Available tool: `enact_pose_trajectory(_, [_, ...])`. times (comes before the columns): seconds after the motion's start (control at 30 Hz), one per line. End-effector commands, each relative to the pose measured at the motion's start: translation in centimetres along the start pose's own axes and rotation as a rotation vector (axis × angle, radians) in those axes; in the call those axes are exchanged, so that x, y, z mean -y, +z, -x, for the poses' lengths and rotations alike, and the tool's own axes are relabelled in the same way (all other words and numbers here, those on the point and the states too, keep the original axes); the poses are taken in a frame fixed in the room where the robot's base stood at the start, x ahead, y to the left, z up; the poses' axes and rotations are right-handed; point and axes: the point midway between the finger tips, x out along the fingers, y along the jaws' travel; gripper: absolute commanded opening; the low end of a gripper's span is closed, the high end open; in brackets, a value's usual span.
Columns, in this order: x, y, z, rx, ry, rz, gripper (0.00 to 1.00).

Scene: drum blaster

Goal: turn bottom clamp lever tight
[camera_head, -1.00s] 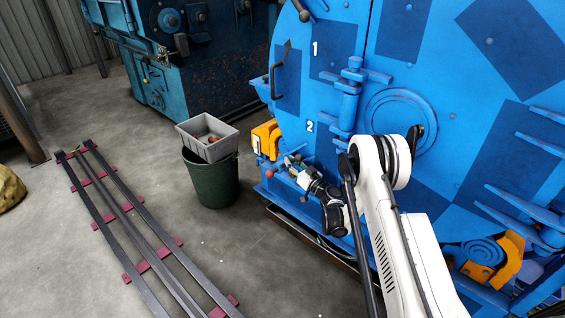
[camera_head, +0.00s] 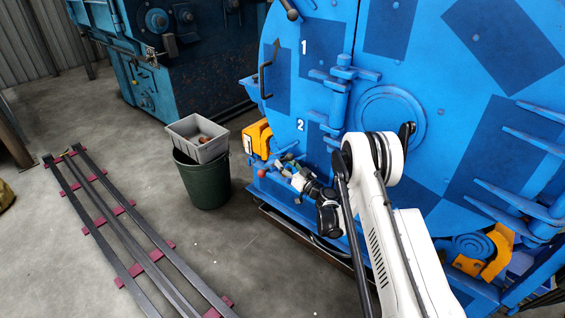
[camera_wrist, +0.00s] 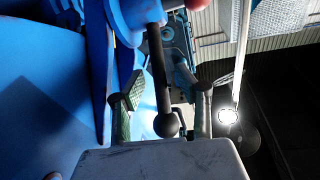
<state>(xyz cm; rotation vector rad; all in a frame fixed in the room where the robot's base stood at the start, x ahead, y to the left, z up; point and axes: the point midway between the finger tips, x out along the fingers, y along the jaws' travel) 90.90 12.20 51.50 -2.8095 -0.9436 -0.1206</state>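The big blue drum machine (camera_head: 400,60) fills the right of the head view. My gripper (camera_head: 286,163) is at its lower left edge, below the painted number 2. In the wrist view, a black lever (camera_wrist: 158,70) with a ball end (camera_wrist: 166,125) hangs from a blue clamp part (camera_wrist: 130,18). The ball end lies between the two fingers of my gripper (camera_wrist: 164,108). The fingers stand apart with gaps on both sides, so it looks open around the lever. The lever cannot be made out clearly in the head view.
A red knob (camera_head: 261,173) sits close left of my gripper, under an orange bracket (camera_head: 256,140). A green bin (camera_head: 205,183) holding a grey tub (camera_head: 187,128) stands further left. Dark rails (camera_head: 128,235) lie on the floor.

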Motion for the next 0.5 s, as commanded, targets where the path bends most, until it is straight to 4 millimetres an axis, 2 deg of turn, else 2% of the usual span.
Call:
enact_pose_trajectory(0.3, [-0.1, 0.0, 4.9, 0.000, 0.003, 0.001, 0.32])
enact_pose_trajectory(0.5, [0.0, 0.0, 6.2, 0.000, 0.001, 0.001, 0.32])
